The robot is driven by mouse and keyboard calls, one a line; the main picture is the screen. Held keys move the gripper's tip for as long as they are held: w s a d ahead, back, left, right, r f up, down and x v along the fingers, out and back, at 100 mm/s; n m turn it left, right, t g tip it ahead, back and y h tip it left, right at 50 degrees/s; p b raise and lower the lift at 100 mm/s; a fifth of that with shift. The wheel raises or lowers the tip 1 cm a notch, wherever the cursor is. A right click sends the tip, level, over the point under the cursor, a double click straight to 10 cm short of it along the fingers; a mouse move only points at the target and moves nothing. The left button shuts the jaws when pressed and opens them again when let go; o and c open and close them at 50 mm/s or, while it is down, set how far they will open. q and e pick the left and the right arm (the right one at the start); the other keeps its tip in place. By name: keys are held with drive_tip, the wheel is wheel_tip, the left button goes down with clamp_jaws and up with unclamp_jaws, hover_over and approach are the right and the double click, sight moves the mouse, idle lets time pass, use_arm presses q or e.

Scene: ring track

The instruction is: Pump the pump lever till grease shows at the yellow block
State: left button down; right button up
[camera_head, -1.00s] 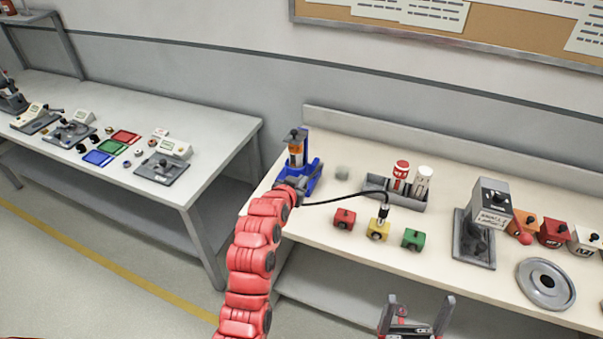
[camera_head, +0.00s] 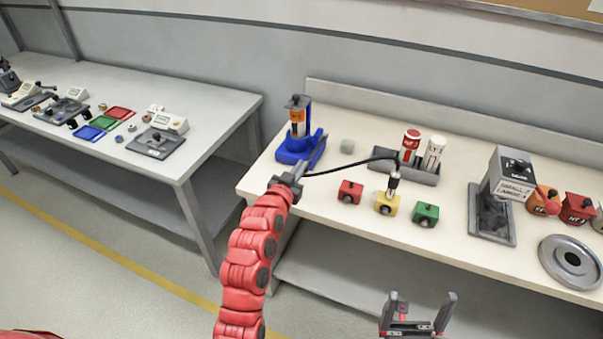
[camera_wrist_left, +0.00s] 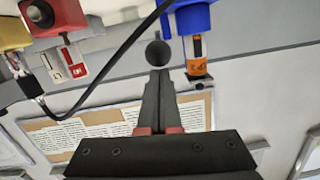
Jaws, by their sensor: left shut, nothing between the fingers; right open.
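The blue grease pump (camera_head: 290,150) with an orange-labelled cylinder stands at the left end of the right bench. In the left wrist view a round black knob (camera_wrist_left: 158,53), apparently the pump lever's end, sits just beyond my fingertips; I cannot tell whether they touch it. My left gripper (camera_head: 298,170) is shut and empty, in front of the pump; its fingers also show in the left wrist view (camera_wrist_left: 158,80). A black hose (camera_head: 345,166) runs to a nozzle on the yellow block (camera_head: 387,206). No grease is visible there. My right gripper (camera_head: 419,305) is open and empty.
A red block (camera_head: 349,192) and a green block (camera_head: 426,215) flank the yellow one. Behind them a grey tray (camera_head: 420,176) holds red and white bottles. A grey device (camera_head: 493,222) and a round grey disc (camera_head: 571,262) are further right. Another bench (camera_head: 215,112) stands left.

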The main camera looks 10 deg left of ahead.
use_arm(q)
drive_tip(key=f+t+b, duration=0.1)
drive_tip(key=f+b, duration=0.1)
drive_tip(key=b, duration=0.1)
drive_tip(key=f+t+b, duration=0.1)
drive_tip(key=f+b, duration=0.2)
drive_tip(key=b, duration=0.1)
drive_tip(key=shift+s+h, duration=0.2)
drive_tip(key=shift+h, duration=0.2)
drive_tip(key=shift+f+b, duration=0.15)
drive_tip(key=shift+b, duration=0.55)
